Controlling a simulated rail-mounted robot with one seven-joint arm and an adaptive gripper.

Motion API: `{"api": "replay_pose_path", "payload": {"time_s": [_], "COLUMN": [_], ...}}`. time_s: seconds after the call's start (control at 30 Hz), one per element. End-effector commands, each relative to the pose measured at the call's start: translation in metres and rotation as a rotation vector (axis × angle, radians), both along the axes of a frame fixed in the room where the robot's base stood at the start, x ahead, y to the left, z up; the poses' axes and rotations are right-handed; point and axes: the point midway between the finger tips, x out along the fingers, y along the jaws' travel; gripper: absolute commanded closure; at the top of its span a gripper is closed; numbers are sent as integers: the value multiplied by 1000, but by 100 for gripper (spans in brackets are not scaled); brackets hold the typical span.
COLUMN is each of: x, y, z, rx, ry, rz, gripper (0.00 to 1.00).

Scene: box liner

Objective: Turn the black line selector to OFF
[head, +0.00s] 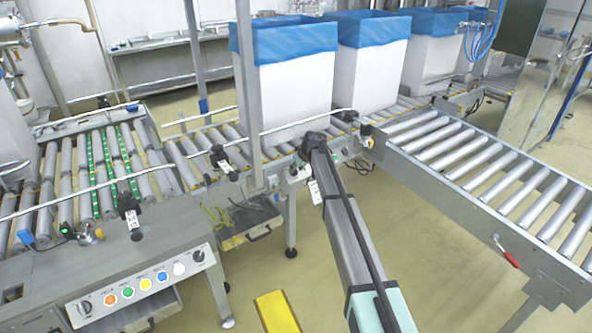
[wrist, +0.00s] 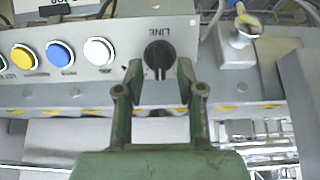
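The black line selector (wrist: 158,54) is a round knob at the right end of a grey button panel (wrist: 115,75), with LINE lettering beside it. Its grip bar looks roughly vertical in the wrist view. The panel also shows in the head view (head: 130,294), with the selector (head: 198,257) at its right end. My green gripper (wrist: 160,76) is open, its two fingertips on either side of the knob's lower part in the wrist view. Contact with the knob cannot be told. I cannot make out my gripper in the head view.
White (wrist: 99,51), blue (wrist: 60,54) and yellow (wrist: 27,58) buttons sit left of the selector. A metal fitting (wrist: 240,32) is at the upper right. Roller conveyors and white boxes with blue liners (head: 296,90) stand behind. Floor right of the panel is partly clear.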

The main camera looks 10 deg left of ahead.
Motion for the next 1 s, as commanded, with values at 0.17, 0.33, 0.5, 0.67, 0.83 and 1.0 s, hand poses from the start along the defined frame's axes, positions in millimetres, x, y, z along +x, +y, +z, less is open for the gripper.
{"api": "replay_pose_path", "payload": {"time_s": [0.17, 0.33, 0.5, 0.67, 0.83, 1.0], "x": [-14, -28, -38, -43, -44, -44], "y": [-11, -23, -32, -37, -38, -37], "z": [27, 55, 77, 88, 91, 91], "rx": [1, 0, 1, -1, 0, 0], "ry": [-2, -2, -1, 1, 1, 1], "rz": [-1, 0, 0, 0, 1, 1], "gripper": [62, 62, 62, 62, 62, 62]}}
